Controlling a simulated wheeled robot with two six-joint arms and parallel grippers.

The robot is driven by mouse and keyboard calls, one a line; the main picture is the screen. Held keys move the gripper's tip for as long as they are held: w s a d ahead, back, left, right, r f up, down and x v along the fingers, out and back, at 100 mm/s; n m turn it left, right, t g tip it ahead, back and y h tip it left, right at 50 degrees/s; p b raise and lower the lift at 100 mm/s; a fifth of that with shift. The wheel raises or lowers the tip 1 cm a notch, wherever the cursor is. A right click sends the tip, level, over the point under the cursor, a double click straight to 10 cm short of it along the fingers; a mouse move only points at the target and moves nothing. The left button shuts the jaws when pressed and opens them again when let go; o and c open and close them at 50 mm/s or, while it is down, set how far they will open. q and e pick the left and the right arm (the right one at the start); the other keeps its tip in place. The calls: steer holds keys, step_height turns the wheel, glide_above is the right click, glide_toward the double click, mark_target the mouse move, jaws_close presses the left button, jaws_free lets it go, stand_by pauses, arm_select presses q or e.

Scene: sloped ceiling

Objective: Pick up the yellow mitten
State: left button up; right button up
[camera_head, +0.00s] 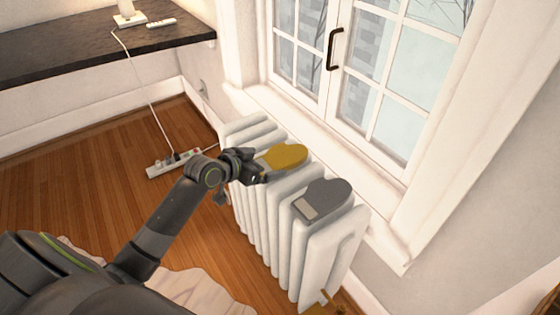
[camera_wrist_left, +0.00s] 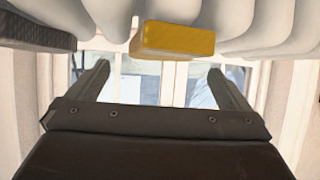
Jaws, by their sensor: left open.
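The yellow mitten (camera_head: 285,157) lies flat on top of the white radiator (camera_head: 243,205) below the window. In the left wrist view the mitten (camera_wrist_left: 178,40) shows end-on at the top middle, ahead of the fingers. My left gripper (camera_head: 257,167) is at the near left end of the mitten, where it overlaps the mitten's edge in the head view. It is open, and in the wrist view its two fingers (camera_wrist_left: 158,67) stand wide apart with nothing clearly between them. Whether it touches the mitten I cannot tell.
A grey mitten (camera_head: 325,199) lies on the radiator to the right of the yellow one. The window (camera_head: 350,65) and its sill stand close behind. A power strip (camera_head: 172,163) lies on the wooden floor at left. A dark shelf (camera_head: 90,48) is at upper left.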

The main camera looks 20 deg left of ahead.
mark_target(279, 157)
arm_select(q)
steer(key=shift+r+b+x, duration=0.15)
steer(key=shift+b+x, duration=0.05)
steer(key=shift+x, duration=1.5)
steer(key=shift+r+b+x, duration=0.15)
steer(key=shift+b+x, duration=0.05)
steer(key=shift+x, duration=1.55)
steer(key=shift+w+a, duration=0.1)
steer(key=shift+w, duration=0.1)
arm_select(e)
steer(key=shift+w+a+r, duration=0.3)
steer(key=shift+w+r, duration=0.25)
steer(key=shift+w, duration=0.25)
arm_select(q)
steer(key=c, duration=0.7)
steer(key=shift+r, duration=0.1)
